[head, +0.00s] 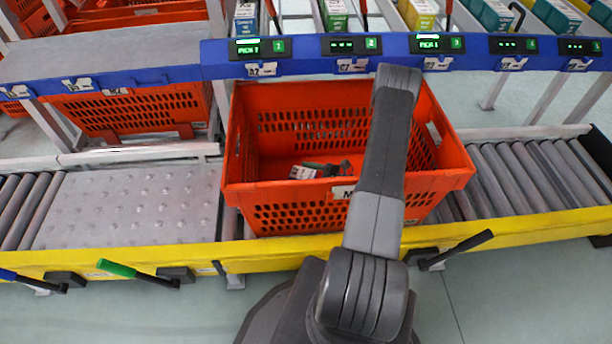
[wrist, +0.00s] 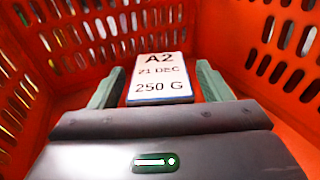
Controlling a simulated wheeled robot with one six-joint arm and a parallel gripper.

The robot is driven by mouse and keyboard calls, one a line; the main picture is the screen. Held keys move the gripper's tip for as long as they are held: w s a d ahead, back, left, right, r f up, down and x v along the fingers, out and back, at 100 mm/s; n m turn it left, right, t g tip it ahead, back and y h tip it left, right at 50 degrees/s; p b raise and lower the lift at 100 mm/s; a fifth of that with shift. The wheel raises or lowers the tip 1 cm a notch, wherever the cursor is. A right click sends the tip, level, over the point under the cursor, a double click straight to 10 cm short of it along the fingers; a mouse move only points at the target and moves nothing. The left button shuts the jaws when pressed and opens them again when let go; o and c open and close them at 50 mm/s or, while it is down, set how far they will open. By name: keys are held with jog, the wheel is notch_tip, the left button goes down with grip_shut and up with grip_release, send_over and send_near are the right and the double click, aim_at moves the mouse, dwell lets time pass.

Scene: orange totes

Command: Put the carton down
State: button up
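The carton (wrist: 160,80) shows a white label face reading A2, 21 DEC, 250 G in the wrist view. In the head view the carton (head: 302,173) is a small white patch inside the orange tote (head: 300,207). My gripper (head: 325,169) is down inside the tote, partly hidden by my arm. The carton's underside is hidden, so I cannot tell whether it touches the tote floor.
The tote stands on a roller conveyor with a yellow front rail (head: 150,261). Slotted tote walls (wrist: 285,45) surround my gripper. A blue beam with numbered displays (head: 350,44) runs behind. Another orange tote (head: 130,108) is at the back left.

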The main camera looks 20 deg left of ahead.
jog(key=shift+r, duration=0.1)
jog(key=shift+r+p, duration=0.2)
jog(key=shift+p, duration=0.2)
jog(key=d, duration=0.7)
jog(key=shift+w+d+r+p, duration=0.1)
jog(key=shift+w+d+p, duration=0.1)
jog(key=shift+d+p, duration=0.1)
